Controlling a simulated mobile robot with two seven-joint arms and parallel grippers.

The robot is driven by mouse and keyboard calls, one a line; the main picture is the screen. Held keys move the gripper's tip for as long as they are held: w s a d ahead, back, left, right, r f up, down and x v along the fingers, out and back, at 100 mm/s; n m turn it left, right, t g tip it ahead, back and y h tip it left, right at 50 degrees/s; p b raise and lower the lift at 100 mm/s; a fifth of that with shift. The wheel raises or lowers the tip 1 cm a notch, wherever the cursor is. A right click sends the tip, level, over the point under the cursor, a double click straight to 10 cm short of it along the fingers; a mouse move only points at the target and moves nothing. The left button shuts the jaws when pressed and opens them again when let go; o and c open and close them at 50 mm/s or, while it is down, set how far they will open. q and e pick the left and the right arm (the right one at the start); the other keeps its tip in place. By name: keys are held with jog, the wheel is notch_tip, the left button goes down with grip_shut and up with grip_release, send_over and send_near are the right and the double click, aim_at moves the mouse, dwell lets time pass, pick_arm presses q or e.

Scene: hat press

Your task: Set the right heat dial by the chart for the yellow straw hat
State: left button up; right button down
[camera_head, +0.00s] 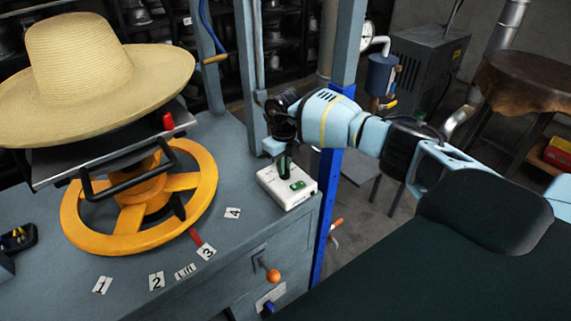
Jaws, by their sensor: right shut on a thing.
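The yellow straw hat (70,56) sits at the upper left on a flat plate above an orange handwheel (80,222). A white control box (268,182) stands near the right edge of the blue-grey bench. It has a dark upright knob and a green part on its top. My right gripper (284,152) reaches down from the right and is shut on the knob, just above the box. The gripper hides much of the knob, so I cannot read its setting. I cannot make out a heat chart.
A small black object (18,239) is at the left edge.

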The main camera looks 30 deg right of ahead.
jog(key=shift+m, duration=0.7)
jog(key=c, duration=1.5)
grip_release()
notch_tip(320, 180, up, 8)
jog(key=shift+f, duration=0.1)
